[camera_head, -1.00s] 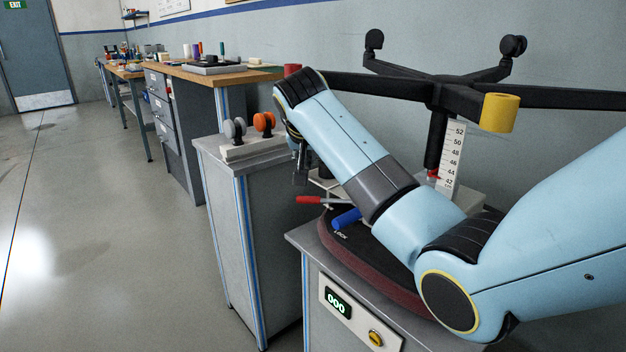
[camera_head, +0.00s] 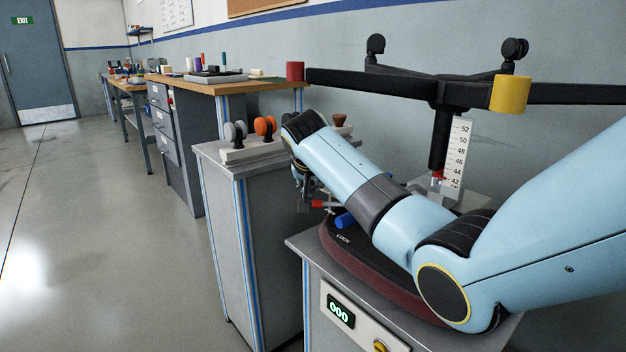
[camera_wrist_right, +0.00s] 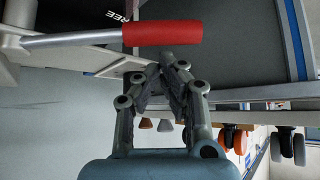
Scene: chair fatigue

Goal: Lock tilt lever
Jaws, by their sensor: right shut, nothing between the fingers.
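The red-handled lever (camera_head: 318,204) sticks out to the left from under the upturned chair seat (camera_head: 370,262). In the right wrist view its red grip (camera_wrist_right: 162,37) is on a thin metal rod, near the letters "REE". My right gripper (camera_wrist_right: 164,66) is shut and empty, with its fingertips close beside the red grip; I cannot tell whether they touch. In the head view my right gripper (camera_head: 304,205) is small and partly hidden by its own wrist, at the lever's outer end. A blue-handled lever (camera_head: 345,220) sits beside the word "LOCK". My left gripper is not in view.
The five-arm chair base (camera_head: 440,92) stands above the seat, beside a height scale (camera_head: 456,150). A grey cabinet (camera_head: 215,160) with casters on top stands left of the test stand (camera_head: 312,310). The floor (camera_head: 100,240) on the left is clear.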

